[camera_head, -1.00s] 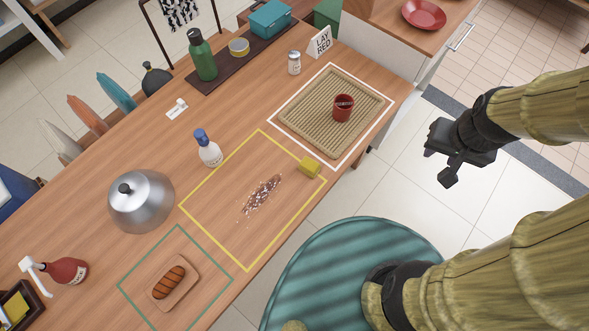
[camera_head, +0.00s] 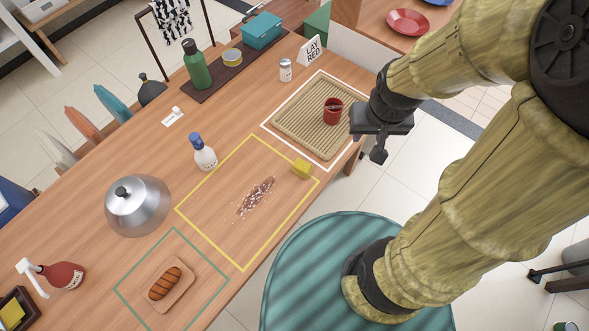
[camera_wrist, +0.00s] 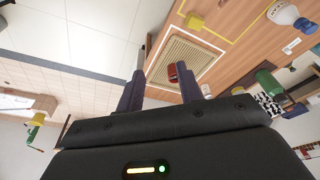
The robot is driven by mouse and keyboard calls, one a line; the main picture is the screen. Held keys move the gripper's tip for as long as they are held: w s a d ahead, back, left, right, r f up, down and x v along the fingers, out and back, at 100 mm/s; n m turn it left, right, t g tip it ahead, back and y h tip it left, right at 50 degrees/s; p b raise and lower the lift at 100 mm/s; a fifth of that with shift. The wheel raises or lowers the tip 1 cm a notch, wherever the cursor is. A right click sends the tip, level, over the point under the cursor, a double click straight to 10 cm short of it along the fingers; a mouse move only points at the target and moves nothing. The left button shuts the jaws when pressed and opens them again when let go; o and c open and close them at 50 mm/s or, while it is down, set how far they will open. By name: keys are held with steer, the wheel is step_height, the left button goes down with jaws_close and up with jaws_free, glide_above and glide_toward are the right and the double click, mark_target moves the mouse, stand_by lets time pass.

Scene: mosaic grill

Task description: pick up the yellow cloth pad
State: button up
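The yellow cloth pad (camera_head: 302,169) is a small block on the wooden table, at the right corner of a yellow outline. It also shows in the wrist view (camera_wrist: 195,22), near the top. A brown smear with white specks (camera_head: 256,197) lies inside the outline, apart from the pad. My gripper (camera_head: 367,143) is up and to the right of the pad in the head view, near the table's edge and apart from the pad. In the wrist view my gripper (camera_wrist: 160,85) has its two fingers spread with nothing between them.
A woven tray (camera_head: 290,128) holding a red cup (camera_head: 333,110) is behind the pad. A spray-type white bottle (camera_head: 204,155), a metal dome (camera_head: 137,205) and a board with bread (camera_head: 180,291) stand left. A teal round surface (camera_head: 310,265) is in front.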

steer(key=o, duration=0.5)
steer(key=shift+w+f, duration=0.1)
steer(key=o, duration=0.7)
steer(key=f+b, duration=0.1)
steer(key=w+a+f+b, duration=0.1)
steer(key=shift+w+f+m+b, duration=0.25)
steer(key=shift+f+m+b, duration=0.05)
steer(key=shift+m, duration=0.1)
steer(key=shift+c, duration=0.2)
steer(key=m+g+b, duration=0.3)
steer(key=m+b, duration=0.3)
steer(key=b, duration=0.8)
glide_above(303, 164)
step_height(303, 164, down, 18)
steer(key=shift+f, duration=0.15)
steer(key=shift+f, duration=0.1)
step_height(303, 164, down, 12)
steer(key=shift+s, duration=0.1)
